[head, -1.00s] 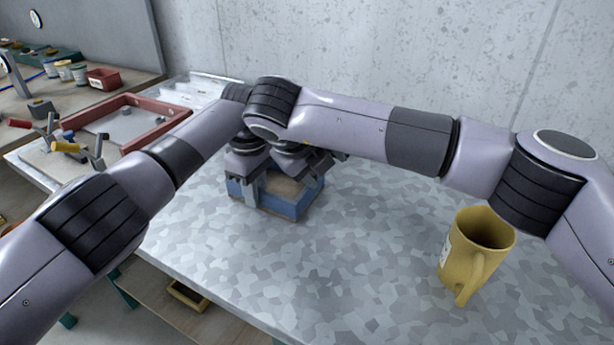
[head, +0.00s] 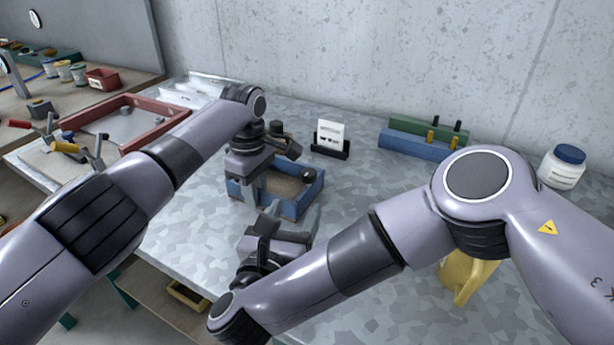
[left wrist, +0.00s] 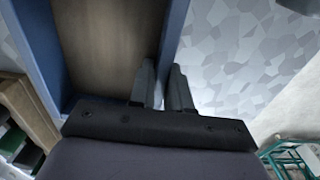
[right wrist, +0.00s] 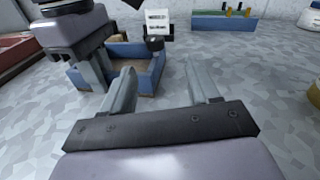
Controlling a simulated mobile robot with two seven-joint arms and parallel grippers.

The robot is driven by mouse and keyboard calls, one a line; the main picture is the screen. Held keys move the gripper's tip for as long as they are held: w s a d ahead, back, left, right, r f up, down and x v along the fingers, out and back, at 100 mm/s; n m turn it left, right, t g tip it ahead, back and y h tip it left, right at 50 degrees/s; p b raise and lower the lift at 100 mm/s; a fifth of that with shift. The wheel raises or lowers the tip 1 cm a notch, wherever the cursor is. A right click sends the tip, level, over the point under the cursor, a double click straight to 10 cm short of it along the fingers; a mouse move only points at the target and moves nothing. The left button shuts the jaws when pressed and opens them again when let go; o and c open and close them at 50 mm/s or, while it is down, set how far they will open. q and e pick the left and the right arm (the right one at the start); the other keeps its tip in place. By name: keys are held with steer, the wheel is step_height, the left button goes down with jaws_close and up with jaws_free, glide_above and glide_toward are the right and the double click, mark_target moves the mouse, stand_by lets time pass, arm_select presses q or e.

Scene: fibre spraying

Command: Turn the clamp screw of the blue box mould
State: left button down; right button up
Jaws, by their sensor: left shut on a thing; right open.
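The blue box mould (head: 288,207) sits on the grey table, open at the top with a brownish inside; it also shows in the right wrist view (right wrist: 146,82). My left gripper (head: 255,192) is shut on its left wall. In the left wrist view the fingers (left wrist: 164,85) straddle that blue wall (left wrist: 175,35). A dark knob (right wrist: 155,43), which looks like the clamp screw, is at the mould's far right side; in the head view it (head: 308,174) is small. My right gripper (head: 292,215) is open and empty, in front of the mould, its fingers (right wrist: 160,80) pointing towards it.
A small white card in a dark stand (head: 331,136) is behind the mould. A yellow mug (head: 462,280) is partly behind my right arm. A red frame (head: 160,113) lies left.

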mark_target(306, 178)
steer(key=shift+s+a+f+t+y, duration=0.15)
steer(key=shift+s+t+y, duration=0.15)
steer(key=shift+s+t, duration=0.1)
steer(key=shift+w+m, duration=0.1)
steer(key=shift+m, duration=0.2)
steer(key=x, duration=1.1)
steer(key=shift+w, duration=0.35)
steer(key=c, duration=1)
